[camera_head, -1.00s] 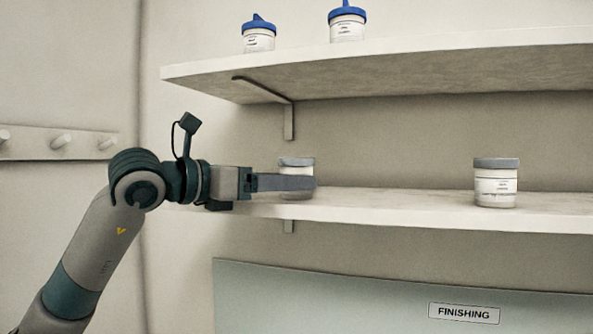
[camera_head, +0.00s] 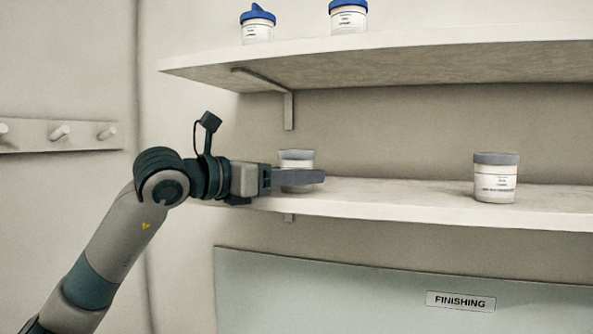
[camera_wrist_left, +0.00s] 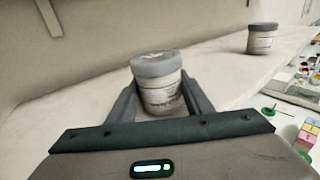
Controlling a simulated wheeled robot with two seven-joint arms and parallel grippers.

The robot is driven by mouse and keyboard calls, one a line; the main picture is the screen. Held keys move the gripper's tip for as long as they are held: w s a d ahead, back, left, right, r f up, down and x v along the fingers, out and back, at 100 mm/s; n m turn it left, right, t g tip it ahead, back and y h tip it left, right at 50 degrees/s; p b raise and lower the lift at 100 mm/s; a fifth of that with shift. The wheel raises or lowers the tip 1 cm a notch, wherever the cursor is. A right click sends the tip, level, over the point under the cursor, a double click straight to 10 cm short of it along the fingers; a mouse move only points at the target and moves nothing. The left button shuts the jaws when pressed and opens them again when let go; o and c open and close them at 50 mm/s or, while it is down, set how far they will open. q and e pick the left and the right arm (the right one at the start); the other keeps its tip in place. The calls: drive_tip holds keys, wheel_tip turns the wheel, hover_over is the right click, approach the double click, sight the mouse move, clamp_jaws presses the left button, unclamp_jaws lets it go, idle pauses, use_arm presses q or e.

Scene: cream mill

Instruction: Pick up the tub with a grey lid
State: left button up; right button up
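A white tub with a grey lid (camera_head: 296,155) stands upright at the left end of the lower shelf. My left gripper (camera_head: 316,177) reaches in from the left at the tub's height, and a finger covers part of the tub's body. In the left wrist view the tub (camera_wrist_left: 158,68) stands between the two spread fingers, one on each side, near their tips. The fingers look open around it; whether either touches it is hard to tell. A second grey-lidded tub (camera_head: 495,178) stands farther right on the same shelf. My right gripper is not in view.
The lower shelf (camera_head: 400,200) is bare between the two tubs. An upper shelf (camera_head: 400,65) overhangs it and bears two blue-lidded tubs. A bracket (camera_head: 288,110) hangs under the upper shelf. A peg rail (camera_head: 60,135) is on the left wall.

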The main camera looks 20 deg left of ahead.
use_arm(q)
drive_tip(key=shift+c, duration=1.1)
drive_tip(key=shift+r, duration=0.1)
drive_tip(key=shift+r+b, duration=0.6)
drive_tip(key=shift+r, duration=0.1)
drive_tip(key=r, duration=0.1)
drive_tip(key=r+b, duration=0.1)
drive_tip(key=d, duration=0.1)
drive_tip(key=shift+s+r+b, duration=0.3)
drive_tip(key=shift+r+b, duration=0.1)
drive_tip(key=s+d+r+b, duration=0.4)
drive_tip(key=d+r, duration=0.2)
drive_tip(key=d, duration=0.3)
drive_tip(key=shift+s+d+r, duration=0.25)
drive_tip(key=shift+d+r, duration=0.05)
